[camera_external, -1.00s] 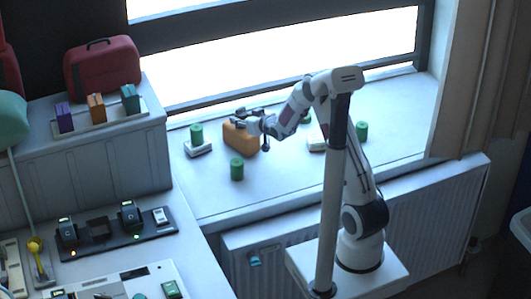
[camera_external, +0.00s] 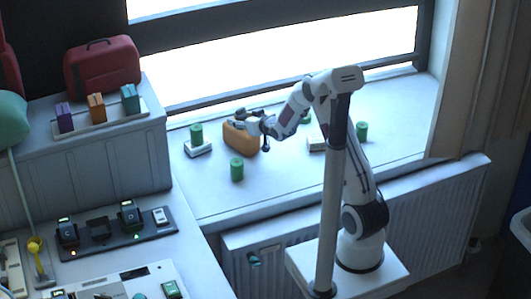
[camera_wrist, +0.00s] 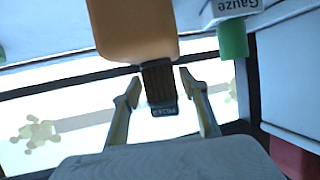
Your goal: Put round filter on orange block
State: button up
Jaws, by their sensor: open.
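The orange block (camera_external: 240,139) stands on the white window ledge; it also fills the upper middle of the wrist view (camera_wrist: 133,28). A dark ribbed piece with a small printed label (camera_wrist: 160,88), seemingly the round filter, meets the block's edge in the wrist view, between my fingers. I cannot make out its round shape or whether it rests fully on the block. In the wrist view my gripper (camera_wrist: 160,78) is open, with a finger apart on each side of the dark piece.
A green cylinder (camera_external: 196,133) stands by a small white box (camera_external: 198,149) left of the block. Another green cylinder (camera_external: 237,169) stands in front, and one more (camera_external: 361,131) to the right. A box marked Gauze (camera_wrist: 232,8) shows in the wrist view.

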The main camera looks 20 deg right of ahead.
jog(key=shift+r, duration=0.15)
jog(key=v, duration=1.2)
dwell(0.5)
jog(key=shift+d, duration=0.1)
dwell(0.3)
jog(key=s+d+r+m+g+h, duration=0.1)
jog(key=s+d+r+g, duration=0.2)
jog(key=s, duration=0.4)
jog(key=s+d+r+m+h, duration=0.1)
jog(key=s+d+r+h, duration=0.1)
jog(key=s+d+r, duration=0.35)
jog(key=s+g, duration=0.4)
jog(key=s, duration=1.9)
jog(key=shift+s+d+f+m+g, duration=0.2)
jog(key=shift+d+f+m+g, duration=0.1)
jog(key=shift+d+f, duration=0.1)
